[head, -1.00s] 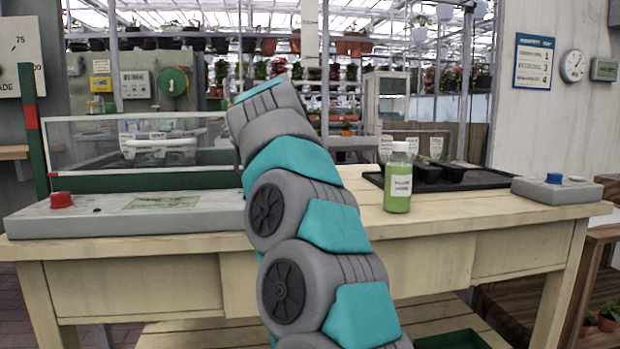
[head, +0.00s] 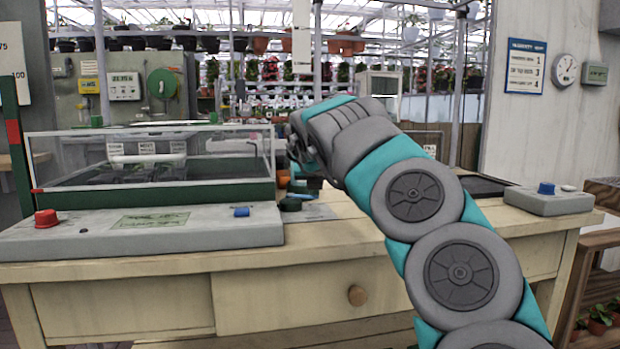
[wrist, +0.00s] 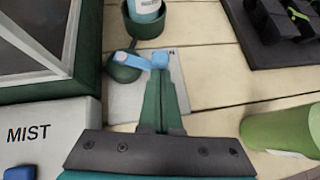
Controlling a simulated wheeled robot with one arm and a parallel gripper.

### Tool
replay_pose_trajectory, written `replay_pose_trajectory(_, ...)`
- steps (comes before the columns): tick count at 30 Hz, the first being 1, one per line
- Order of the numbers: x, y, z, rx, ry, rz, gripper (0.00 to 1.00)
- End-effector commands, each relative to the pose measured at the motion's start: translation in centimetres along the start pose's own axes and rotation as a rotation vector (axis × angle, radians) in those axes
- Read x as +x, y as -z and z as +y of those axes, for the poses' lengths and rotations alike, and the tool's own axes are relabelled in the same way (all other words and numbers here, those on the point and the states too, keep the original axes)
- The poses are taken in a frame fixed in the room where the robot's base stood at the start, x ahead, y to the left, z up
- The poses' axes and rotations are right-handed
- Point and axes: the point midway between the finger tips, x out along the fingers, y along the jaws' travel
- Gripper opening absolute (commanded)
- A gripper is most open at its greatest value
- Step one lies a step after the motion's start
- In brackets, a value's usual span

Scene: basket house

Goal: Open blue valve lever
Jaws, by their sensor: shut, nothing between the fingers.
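The blue valve lever (wrist: 133,60) shows in the wrist view. In the head view my arm reaches down over the bench beside the dark green valve body (head: 290,204); the lever is not clear there.
A glass-sided frame (head: 150,165) stands left of the valve. A grey panel (head: 120,240) with red and blue buttons lies in front of it. Bare bench planks lie between.

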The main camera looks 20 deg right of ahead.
Motion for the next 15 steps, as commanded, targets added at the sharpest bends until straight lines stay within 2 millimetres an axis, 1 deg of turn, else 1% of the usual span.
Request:
replay_pose_trajectory(1,-0.5,-0.7,-0.2,-0.017,-0.025,0.003,0.0)
replay_pose_trajectory(6,0.0,-1.2,-0.6,-0.078,-0.106,0.002,0.0)
replay_pose_trajectory(9,0.3,-1.3,-0.9,-0.108,-0.14,0.003,0.0)
replay_pose_trajectory(14,0.8,-1.3,-1.0,-0.109,-0.135,0.003,0.0)
replay_pose_trajectory(15,1.1,-1.0,-1.1,-0.107,-0.134,0.001,0.0)
